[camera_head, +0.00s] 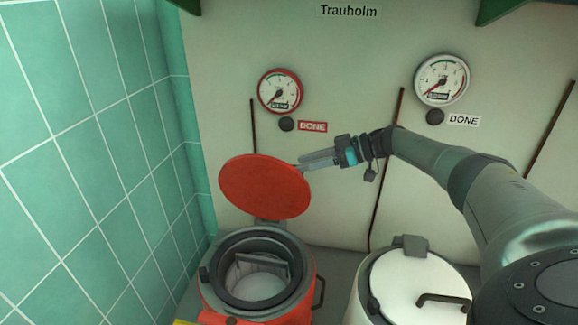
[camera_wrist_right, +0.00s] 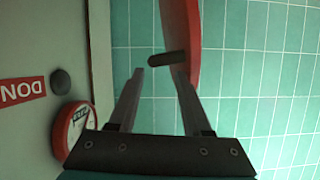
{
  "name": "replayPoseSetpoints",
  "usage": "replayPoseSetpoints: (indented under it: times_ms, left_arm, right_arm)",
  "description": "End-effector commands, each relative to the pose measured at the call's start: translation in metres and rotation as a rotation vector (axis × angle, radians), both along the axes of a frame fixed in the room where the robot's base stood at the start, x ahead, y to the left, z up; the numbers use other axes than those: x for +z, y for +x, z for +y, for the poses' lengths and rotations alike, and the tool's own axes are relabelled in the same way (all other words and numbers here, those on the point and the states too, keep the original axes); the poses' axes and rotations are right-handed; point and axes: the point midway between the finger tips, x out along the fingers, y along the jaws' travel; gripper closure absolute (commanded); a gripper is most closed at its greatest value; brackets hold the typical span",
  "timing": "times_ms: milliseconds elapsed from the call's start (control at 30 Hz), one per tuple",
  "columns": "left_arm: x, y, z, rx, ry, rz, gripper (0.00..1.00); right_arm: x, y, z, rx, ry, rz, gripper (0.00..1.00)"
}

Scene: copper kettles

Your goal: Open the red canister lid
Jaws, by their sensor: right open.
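The red canister (camera_head: 258,310) stands at the lower left in the head view. Its round red lid (camera_head: 265,187) is swung up on its hinge at the back, and the canister's dark-rimmed mouth (camera_head: 258,268) is uncovered. My right gripper (camera_head: 304,164) is at the lid's upper right edge. In the right wrist view its two fingers (camera_wrist_right: 159,74) are apart. The lid (camera_wrist_right: 181,30) shows edge-on beyond them, with its dark handle (camera_wrist_right: 168,58) close to the fingertips. I cannot tell whether a finger touches it. My left gripper is not in view.
A closed white canister (camera_head: 412,285) stands to the right, below my right arm. A red-rimmed gauge (camera_head: 280,91) and a white gauge (camera_head: 441,80) sit on the back wall, each above a dark button. A green tiled wall (camera_head: 85,150) bounds the left.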

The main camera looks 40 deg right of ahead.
Motion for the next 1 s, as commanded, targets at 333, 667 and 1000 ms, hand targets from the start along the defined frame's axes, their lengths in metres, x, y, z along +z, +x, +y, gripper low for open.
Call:
replayPoseSetpoints:
  times_ms: [333,667,1000]
  left_arm:
    - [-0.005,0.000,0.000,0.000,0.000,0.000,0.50]
    - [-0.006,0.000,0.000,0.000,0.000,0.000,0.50]
    - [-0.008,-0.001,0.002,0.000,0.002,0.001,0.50]
  right_arm:
    - [0.025,-0.047,-0.045,-0.001,-0.002,0.001,0.50]
    - [0.032,-0.056,-0.054,0.000,0.001,-0.001,0.50]
    - [0.045,-0.037,-0.054,-0.056,0.027,-0.091,0.74]
